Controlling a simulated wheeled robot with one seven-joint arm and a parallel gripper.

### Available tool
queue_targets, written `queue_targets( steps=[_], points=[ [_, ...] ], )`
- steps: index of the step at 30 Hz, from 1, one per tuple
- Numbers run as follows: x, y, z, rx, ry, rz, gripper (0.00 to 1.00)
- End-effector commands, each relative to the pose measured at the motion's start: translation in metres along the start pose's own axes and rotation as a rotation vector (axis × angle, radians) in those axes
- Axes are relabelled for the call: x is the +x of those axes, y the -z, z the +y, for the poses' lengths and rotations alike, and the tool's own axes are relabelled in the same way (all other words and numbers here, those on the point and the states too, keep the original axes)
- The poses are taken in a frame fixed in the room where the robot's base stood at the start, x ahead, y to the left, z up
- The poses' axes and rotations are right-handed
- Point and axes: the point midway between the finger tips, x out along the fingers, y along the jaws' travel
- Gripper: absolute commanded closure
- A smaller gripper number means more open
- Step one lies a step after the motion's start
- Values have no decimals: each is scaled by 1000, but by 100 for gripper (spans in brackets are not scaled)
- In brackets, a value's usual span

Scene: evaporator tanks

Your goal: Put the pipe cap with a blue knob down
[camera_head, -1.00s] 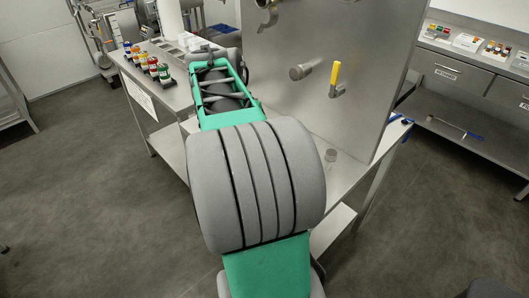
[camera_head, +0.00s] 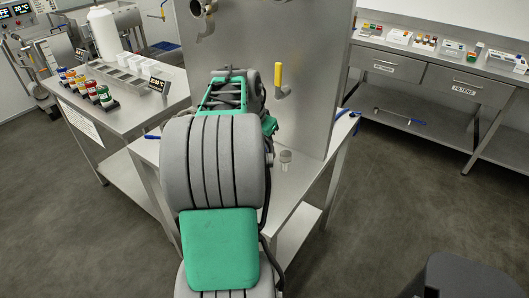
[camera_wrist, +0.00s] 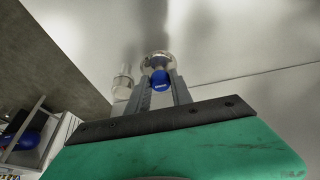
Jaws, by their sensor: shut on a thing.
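In the wrist view, the pipe cap with its blue knob (camera_wrist: 160,78) is between the two fingers of my gripper (camera_wrist: 162,92). The fingers are shut on it, and its round metal rim (camera_wrist: 158,57) shows just beyond the knob. Pale steel surface fills the background; I cannot tell whether the cap touches it. In the head view my arm hides the gripper and the cap.
A steel panel with a yellow-handled valve (camera_head: 279,80) stands on the steel table (camera_head: 300,190). A small clear cylinder (camera_head: 286,159) stands on the table, right of my arm. A side table at left holds several coloured bottles (camera_head: 85,87).

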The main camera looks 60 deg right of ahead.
Motion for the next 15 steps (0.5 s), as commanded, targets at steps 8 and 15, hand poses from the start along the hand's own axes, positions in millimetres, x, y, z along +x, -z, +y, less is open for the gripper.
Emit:
queue_targets(
  steps=[8, 15],
  points=[
    [36, -9, 2, -1, 0, -1, 100],
    [38, -10, 2, -1, 0, -1, 100]
  ],
)
